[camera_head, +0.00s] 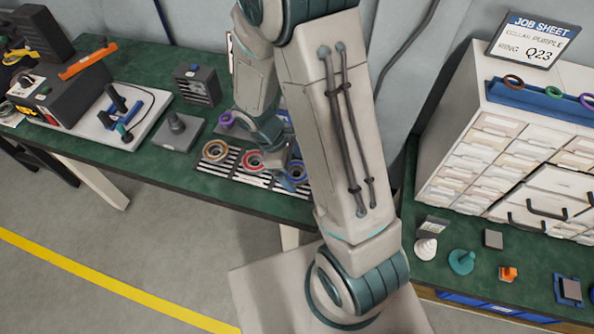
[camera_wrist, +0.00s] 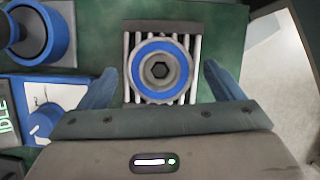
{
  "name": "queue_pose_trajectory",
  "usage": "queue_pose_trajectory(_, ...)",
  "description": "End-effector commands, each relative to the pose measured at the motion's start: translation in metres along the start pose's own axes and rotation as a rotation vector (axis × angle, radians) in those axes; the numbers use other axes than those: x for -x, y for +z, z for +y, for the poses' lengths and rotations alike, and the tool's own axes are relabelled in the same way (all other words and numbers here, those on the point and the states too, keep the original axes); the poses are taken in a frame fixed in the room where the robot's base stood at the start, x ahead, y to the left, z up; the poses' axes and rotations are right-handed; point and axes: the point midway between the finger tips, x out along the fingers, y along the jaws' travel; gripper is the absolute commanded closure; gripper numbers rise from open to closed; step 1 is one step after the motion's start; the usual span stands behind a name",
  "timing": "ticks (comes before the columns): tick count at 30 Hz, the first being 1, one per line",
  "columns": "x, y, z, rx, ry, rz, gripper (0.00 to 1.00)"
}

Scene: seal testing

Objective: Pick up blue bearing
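The blue bearing (camera_wrist: 160,70) lies flat in the wrist view, a blue ring around a grey centre with a dark hexagonal hole. It rests on a slatted grey rack (camera_wrist: 190,35). My gripper (camera_wrist: 159,72) is open, with one blue-grey finger on each side of the bearing and a gap on both sides. In the head view the blue bearing (camera_head: 297,174) shows only partly beside my arm. A red bearing (camera_head: 251,160) and a tan bearing (camera_head: 215,151) lie to its left. My fingers are hard to make out there.
In the wrist view a blue device with a dial (camera_wrist: 42,122) and a blue round part (camera_wrist: 38,35) stand left of my gripper. The green bench (camera_head: 160,65) carries a grey block with a peg (camera_head: 175,125). A drawer cabinet (camera_head: 520,150) stands at right.

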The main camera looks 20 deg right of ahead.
Motion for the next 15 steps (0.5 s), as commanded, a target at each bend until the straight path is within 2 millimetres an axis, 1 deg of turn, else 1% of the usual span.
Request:
queue_pose_trajectory(1,0.0002,-0.0001,0.0001,0.0,0.0,0.0,0.23)
queue_pose_trajectory(2,0.0002,-0.0001,0.0001,0.0,0.0,0.0,0.32)
queue_pose_trajectory(3,0.0002,-0.0001,0.0001,0.0,0.0,0.0,0.43)
queue_pose_trajectory(5,0.0003,-0.0001,0.0001,0.0,0.0,0.0,0.6)
queue_pose_trajectory(6,0.0003,-0.0001,0.0001,0.0,0.0,0.0,0.7)
queue_pose_trajectory(15,0.0016,0.0003,0.0003,0.0,0.001,0.0,0.69)
